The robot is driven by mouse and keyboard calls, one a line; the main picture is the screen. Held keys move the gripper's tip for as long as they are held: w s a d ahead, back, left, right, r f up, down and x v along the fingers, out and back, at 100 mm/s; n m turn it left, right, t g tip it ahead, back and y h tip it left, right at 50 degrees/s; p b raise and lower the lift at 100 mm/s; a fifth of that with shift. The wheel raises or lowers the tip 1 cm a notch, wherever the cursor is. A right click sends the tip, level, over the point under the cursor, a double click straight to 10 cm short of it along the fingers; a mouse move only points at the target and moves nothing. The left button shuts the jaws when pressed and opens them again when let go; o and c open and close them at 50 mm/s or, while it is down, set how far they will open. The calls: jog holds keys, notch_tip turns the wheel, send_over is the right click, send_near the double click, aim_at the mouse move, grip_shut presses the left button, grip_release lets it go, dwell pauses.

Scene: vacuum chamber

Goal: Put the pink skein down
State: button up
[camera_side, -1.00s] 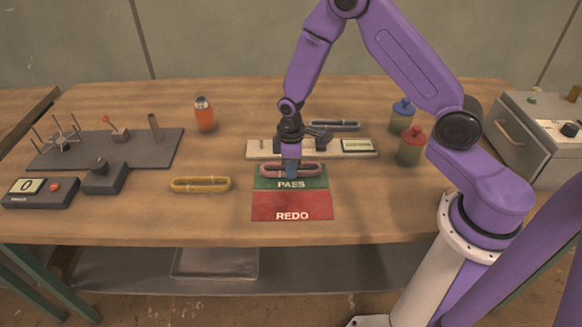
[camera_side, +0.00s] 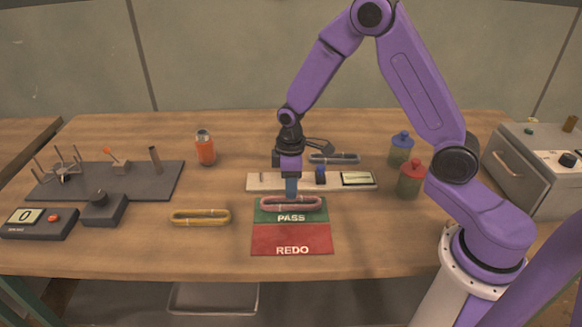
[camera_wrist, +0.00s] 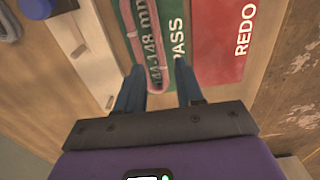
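The pink skein (camera_side: 307,203), a long loop, lies on the green PASS field (camera_side: 265,216) along its back edge. My gripper (camera_side: 291,194) is above it, its fingers pointing down; the side view shows them overlapping the skein's middle. In the wrist view my gripper (camera_wrist: 159,68) has its fingers well apart. The pink skein (camera_wrist: 138,40) runs between them, closer to the left finger, with a gap to the right one. The red REDO field (camera_side: 291,240) lies in front of the green one and is empty.
A pale gauge board (camera_side: 263,181) with a blue slider (camera_side: 320,175) lies just behind the mat. A grey skein (camera_side: 335,158) lies behind it, a yellow skein (camera_side: 200,217) to the left. Red-lidded (camera_side: 412,180) and blue-lidded (camera_side: 401,150) jars stand right. The front table is clear.

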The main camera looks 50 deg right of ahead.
notch_tip(320, 180, up, 6)
jog(key=f, duration=0.1)
jog(key=s+a+r+n, duration=0.1)
jog(key=s+a+r, duration=0.1)
jog(key=s+r, duration=0.35)
jog(key=s+a+r+n, duration=0.1)
jog(key=s+a+r, duration=0.1)
jog(key=s, duration=0.6)
jog(key=s+d+r, duration=0.1)
jog(key=s, duration=0.6)
jog(key=s+d+r+n, duration=0.1)
jog(key=s+d, duration=0.1)
jog(key=s, duration=0.6)
jog(key=shift+d+r+n, duration=0.2)
jog(key=shift+r+n, duration=0.05)
jog(key=shift+n, duration=0.05)
